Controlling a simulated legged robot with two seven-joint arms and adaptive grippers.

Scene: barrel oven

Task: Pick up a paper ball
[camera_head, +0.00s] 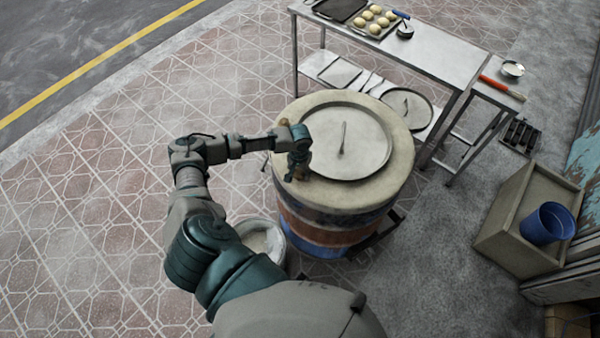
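No paper ball can be made out clearly in the head view. My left arm comes in from the lower left, and my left gripper (298,172) points down over the near left rim of the barrel oven (400,150). The gripper is small and seen from above, so I cannot tell whether its fingers are open or shut, or whether they hold anything. The spot right under it is partly hidden. My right gripper is not in view.
A round lid with an upright handle (343,138) covers the oven top. A bucket with pale contents (262,238) stands at the oven's lower left, partly behind my arm. A metal table (430,55) with dough balls (375,17) stands behind. A box with a blue bucket (547,224) is at right.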

